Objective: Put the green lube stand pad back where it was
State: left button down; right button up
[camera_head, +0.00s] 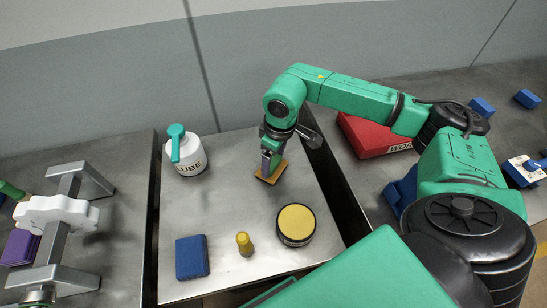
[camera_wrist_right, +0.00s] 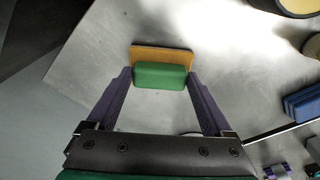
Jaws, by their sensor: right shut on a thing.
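The green pad (camera_wrist_right: 160,75) shows between the fingertips in the right wrist view, with a flat orange layer (camera_wrist_right: 162,54) along its far side. In the head view only the orange part (camera_head: 273,174) shows clearly, below the fingers and tilted; the gripper hides the green. My right gripper (camera_head: 270,160) is shut on the pad, its purple fingers (camera_wrist_right: 160,78) at either end. I cannot tell whether the pad touches the table. The white lube bottle (camera_head: 190,160) with a teal top stands upright to the left.
On the metal table (camera_head: 225,190) are a blue block (camera_head: 192,257), a small yellow bottle (camera_head: 244,244) and a round yellow-topped tin (camera_head: 296,225). Dark gaps flank the table. A red box (camera_head: 370,135) lies right; a white cloud-shaped piece (camera_head: 55,214) sits left. The table's middle is bare.

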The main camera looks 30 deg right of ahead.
aim_at(278, 170)
jog(key=o, duration=0.9)
jog(key=shift+f, duration=0.1)
jog(key=shift+o, duration=0.2)
jog(key=shift+r, duration=0.3)
notch_tip(278, 170, up, 12)
jog(key=s+b, duration=0.1)
jog(key=shift+d+f, duration=0.2)
jog(key=shift+d, duration=0.1)
jog(key=shift+s, duration=0.15)
